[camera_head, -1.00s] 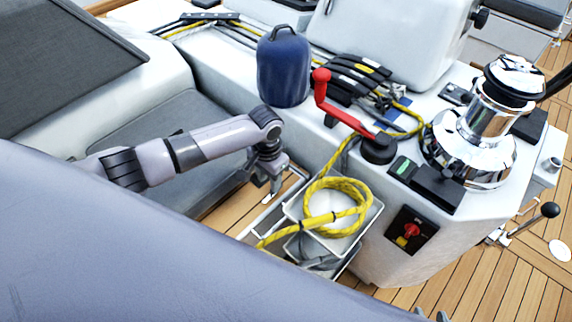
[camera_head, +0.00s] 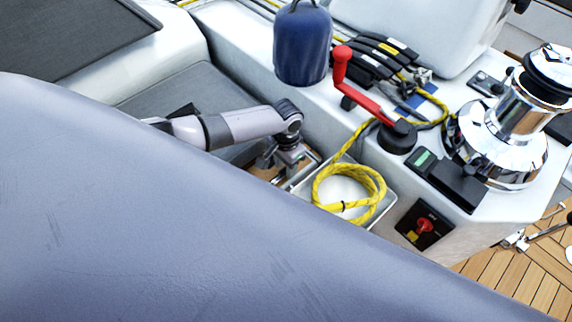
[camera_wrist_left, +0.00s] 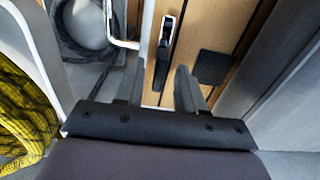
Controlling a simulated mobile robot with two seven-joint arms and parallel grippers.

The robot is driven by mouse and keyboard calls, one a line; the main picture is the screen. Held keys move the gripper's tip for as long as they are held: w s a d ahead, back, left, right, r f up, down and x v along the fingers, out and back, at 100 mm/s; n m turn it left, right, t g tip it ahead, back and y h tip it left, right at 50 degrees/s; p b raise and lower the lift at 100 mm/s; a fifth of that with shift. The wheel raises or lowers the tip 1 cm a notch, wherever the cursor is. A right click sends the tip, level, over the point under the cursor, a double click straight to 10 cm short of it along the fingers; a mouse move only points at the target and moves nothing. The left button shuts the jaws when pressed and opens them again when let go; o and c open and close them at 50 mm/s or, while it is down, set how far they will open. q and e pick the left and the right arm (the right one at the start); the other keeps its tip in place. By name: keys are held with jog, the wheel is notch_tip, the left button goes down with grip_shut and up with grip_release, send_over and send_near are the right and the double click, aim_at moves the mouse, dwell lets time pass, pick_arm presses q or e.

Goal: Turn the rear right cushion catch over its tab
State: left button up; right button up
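My left gripper (camera_head: 277,158) points down between the grey seat cushion (camera_head: 178,100) and the bin with yellow rope. Beyond the fingertips lies a slim dark fitting with a metal end (camera_wrist_left: 165,45) on the wooden floor. I cannot tell whether it is the cushion catch. No catch or tab shows clearly in the head view. My right gripper is not in view.
The white-rimmed bin (camera_head: 377,216) holds coiled yellow rope (camera_head: 350,206), close right of my left gripper. A blue container (camera_head: 302,45), a red winch handle (camera_head: 360,95) and a chrome winch (camera_head: 508,140) stand along the ledge. A grey panel (camera_wrist_left: 285,85) borders the wrist view's right.

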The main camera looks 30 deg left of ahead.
pick_arm(q)
grip_shut()
jog(key=shift+m, duration=0.3)
jog(key=m, duration=0.8)
jog(key=shift+w+m, duration=0.1)
jog(key=shift+m, duration=0.3)
jog(key=m, duration=0.4)
jog(key=shift+m, duration=0.3)
jog(key=shift+d+m, duration=0.1)
jog(key=shift+m, duration=1.8)
